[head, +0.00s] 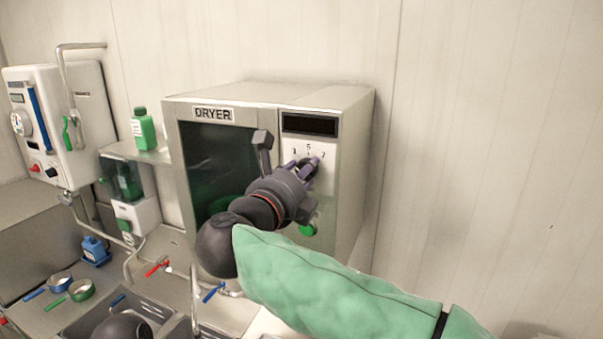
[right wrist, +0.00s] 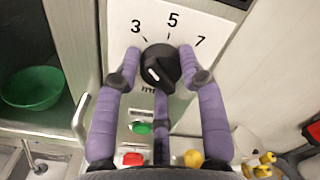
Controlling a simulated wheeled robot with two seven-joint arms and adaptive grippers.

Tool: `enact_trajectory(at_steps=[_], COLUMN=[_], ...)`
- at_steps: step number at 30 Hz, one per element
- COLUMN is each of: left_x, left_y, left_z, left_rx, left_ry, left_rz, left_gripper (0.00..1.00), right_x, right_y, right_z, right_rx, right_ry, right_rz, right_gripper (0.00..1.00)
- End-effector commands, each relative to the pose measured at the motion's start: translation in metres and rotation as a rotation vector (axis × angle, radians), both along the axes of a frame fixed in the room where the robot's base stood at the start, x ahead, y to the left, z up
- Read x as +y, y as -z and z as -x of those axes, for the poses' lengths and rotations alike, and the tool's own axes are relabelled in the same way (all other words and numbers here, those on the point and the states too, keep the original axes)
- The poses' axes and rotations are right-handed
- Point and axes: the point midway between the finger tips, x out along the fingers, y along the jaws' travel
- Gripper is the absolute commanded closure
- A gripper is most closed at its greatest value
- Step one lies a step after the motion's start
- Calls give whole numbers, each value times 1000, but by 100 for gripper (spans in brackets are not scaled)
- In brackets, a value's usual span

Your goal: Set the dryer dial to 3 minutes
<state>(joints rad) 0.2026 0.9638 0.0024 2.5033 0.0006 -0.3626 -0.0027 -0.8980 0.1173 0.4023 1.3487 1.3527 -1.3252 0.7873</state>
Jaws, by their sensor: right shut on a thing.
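The steel dryer (head: 270,97) stands against the wall in the head view. Its black dial (right wrist: 160,68) sits on a white panel (right wrist: 118,40) marked 3, 5 and 7. The dial's white mark lies on its lower left in the right wrist view; I cannot tell for sure which number it points to. My right gripper (head: 308,170) is at the panel and hides much of the dial in the head view. In the right wrist view its purple fingers (right wrist: 160,72) are closed around the dial.
Below the dial are a green button (right wrist: 140,127), a red one (right wrist: 132,159) and a yellow one (right wrist: 193,158). The dryer's handle (head: 262,145) is left of the panel. A green bowl (right wrist: 32,88) shows behind the dark door. Sinks with taps lie at lower left.

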Motion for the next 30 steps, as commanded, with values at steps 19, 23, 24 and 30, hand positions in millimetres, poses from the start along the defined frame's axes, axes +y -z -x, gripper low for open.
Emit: enact_trajectory(at_steps=[19,23,24,30], left_x=[0,0,0,0], left_y=[0,0,0,0], left_z=[0,0,0,0], left_rx=[0,0,0,0], left_ry=[0,0,0,0], left_rz=[0,0,0,0], left_gripper=[60,60,60,60], right_x=[-1,1,3,15], right_y=[-4,-3,-3,-3], right_z=[0,4,7,37], right_rx=[-7,-5,-6,-6], right_ry=[0,-1,-1,-4], right_rz=[-2,-2,-3,-3], right_gripper=[36,36,36,36])
